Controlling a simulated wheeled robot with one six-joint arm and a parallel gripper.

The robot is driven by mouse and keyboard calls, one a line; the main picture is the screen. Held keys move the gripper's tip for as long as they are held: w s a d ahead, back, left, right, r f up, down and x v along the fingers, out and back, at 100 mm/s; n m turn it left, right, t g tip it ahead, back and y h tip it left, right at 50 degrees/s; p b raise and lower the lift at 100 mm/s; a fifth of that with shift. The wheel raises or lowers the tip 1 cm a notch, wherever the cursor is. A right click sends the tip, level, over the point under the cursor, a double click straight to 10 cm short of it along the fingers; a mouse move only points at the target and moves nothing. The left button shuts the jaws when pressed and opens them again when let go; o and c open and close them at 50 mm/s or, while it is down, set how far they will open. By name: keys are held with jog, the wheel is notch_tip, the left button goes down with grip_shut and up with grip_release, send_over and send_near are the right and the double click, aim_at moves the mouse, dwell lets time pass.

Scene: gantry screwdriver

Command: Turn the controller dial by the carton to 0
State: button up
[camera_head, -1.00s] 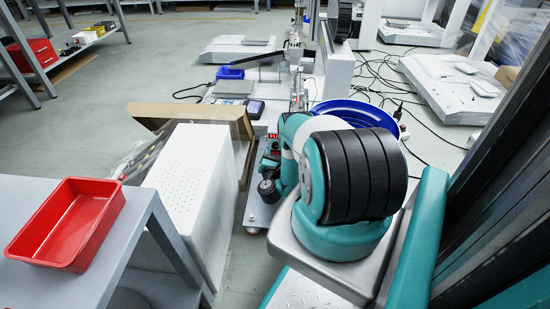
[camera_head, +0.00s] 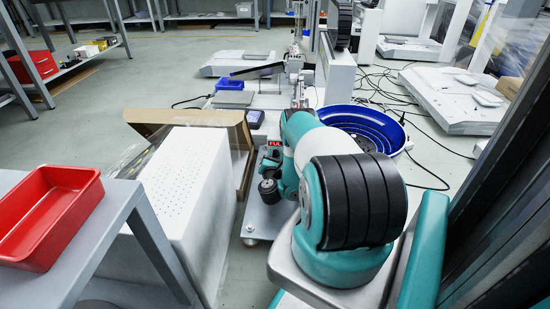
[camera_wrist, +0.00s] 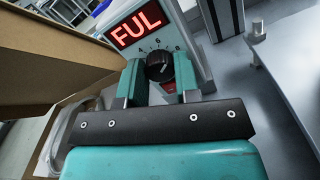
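The controller, with a lit red display (camera_wrist: 138,24) reading "FUL", fills the top of the wrist view. Its round black dial (camera_wrist: 160,66) sits below the display, with small numbers around it and a light pointer mark. My gripper (camera_wrist: 160,88) is open, its two teal fingers apart on either side of the dial. I cannot tell whether they touch it. In the head view, the display (camera_head: 274,144) shows partly behind my arm, and the dial is not clear there. The open brown carton (camera_head: 185,117) stands left of the controller; its cardboard flap (camera_wrist: 60,65) is at left in the wrist view.
A white box with holes (camera_head: 185,185) stands against the carton. A red tray (camera_head: 45,215) sits on a grey table at the left. A blue bowl (camera_head: 390,122) is right of my arm. A metal post (camera_wrist: 257,32) stands right of the controller.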

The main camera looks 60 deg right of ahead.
jog(key=c, duration=0.4)
